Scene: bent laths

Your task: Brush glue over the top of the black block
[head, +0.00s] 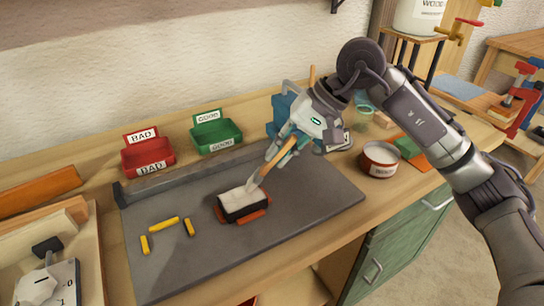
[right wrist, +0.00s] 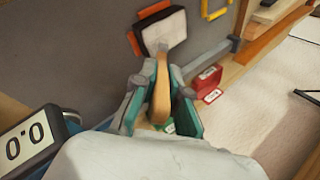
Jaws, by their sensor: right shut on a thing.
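The black block (head: 243,204) sits in a red-orange holder (head: 261,214) on the grey mat. Its top is white over nearly all the visible area, with dark sides showing. My right gripper (head: 284,148) is shut on the wooden handle of a brush (head: 274,166), above and to the right of the block. The brush tilts down to the left, and its pale bristle end meets the block's top near the back right. In the right wrist view the brush (right wrist: 161,85) runs from between the fingers to the white-topped block (right wrist: 165,30). My left gripper is out of view.
Several yellow pieces (head: 164,224) lie on the grey mat (head: 190,270) left of the block. A red bin (head: 148,157) and a green bin (head: 216,136) stand behind. An open can (head: 380,160) stands right. A wooden tray (head: 88,262) is at left.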

